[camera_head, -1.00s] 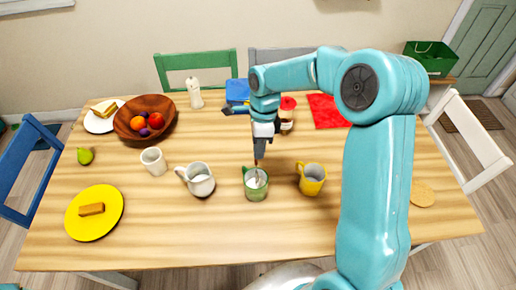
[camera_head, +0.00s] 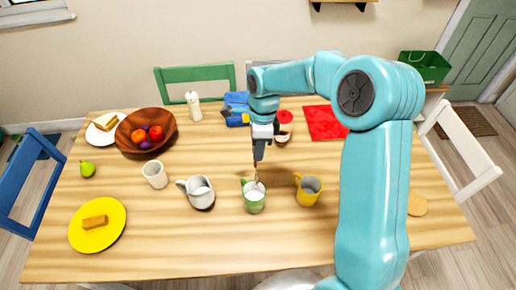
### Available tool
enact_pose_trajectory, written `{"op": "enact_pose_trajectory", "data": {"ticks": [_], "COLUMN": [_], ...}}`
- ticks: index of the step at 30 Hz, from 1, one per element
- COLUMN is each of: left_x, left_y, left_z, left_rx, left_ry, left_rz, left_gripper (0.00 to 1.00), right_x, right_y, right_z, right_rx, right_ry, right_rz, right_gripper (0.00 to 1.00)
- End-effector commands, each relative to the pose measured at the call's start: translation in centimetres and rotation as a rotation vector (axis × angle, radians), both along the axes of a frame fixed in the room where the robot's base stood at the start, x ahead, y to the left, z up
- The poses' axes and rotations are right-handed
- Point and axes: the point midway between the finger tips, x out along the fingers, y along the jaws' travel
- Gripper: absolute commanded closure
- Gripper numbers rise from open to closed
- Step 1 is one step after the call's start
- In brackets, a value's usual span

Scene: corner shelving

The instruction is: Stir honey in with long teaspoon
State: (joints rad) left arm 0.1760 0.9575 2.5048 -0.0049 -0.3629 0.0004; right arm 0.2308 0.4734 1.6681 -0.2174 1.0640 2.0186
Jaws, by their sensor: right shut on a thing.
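My right gripper (camera_head: 260,155) hangs over the middle of the table, pointing down. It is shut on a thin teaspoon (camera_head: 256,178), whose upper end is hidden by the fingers. The spoon's lower end reaches into a green mug (camera_head: 254,203) with whitish contents, so its tip is hidden. The mug stands upright on the table. A jar with a red lid (camera_head: 284,117) stands behind the gripper, partly covered by it; I cannot tell whether it holds honey. My left gripper is out of view.
A yellow mug (camera_head: 307,194) stands close right of the green mug. A white jug (camera_head: 200,196) and white cup (camera_head: 154,176) stand left. A wooden fruit bowl (camera_head: 130,122), yellow plate (camera_head: 78,237) and white bottle (camera_head: 194,105) are farther off. The front table middle is clear.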

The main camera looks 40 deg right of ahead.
Motion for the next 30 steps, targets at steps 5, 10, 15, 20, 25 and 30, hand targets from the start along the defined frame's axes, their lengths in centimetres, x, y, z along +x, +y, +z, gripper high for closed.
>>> {"op": "enact_pose_trajectory", "data": {"ticks": [5,10,15,20,25,30], "left_x": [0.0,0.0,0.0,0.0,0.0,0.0], "left_y": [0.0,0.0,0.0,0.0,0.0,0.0], "left_z": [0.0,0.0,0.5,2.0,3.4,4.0], "left_rx": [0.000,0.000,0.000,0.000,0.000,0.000], "left_ry": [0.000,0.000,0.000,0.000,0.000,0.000], "left_rz": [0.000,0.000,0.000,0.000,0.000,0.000], "left_gripper": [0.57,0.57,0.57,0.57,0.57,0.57], "right_x": [0.0,0.0,0.0,0.0,0.0,0.0], "right_y": [0.0,0.0,0.0,0.0,0.0,0.0], "right_z": [0.0,0.0,0.7,2.4,4.3,5.2], "right_rx": [0.000,0.000,-0.001,0.000,0.000,0.000], "right_ry": [0.000,0.000,-0.001,0.000,-0.001,0.000], "right_rz": [0.000,0.000,0.000,0.000,0.000,0.000], "right_gripper": [1.00,1.00,1.00,1.00,1.00,1.00]}}
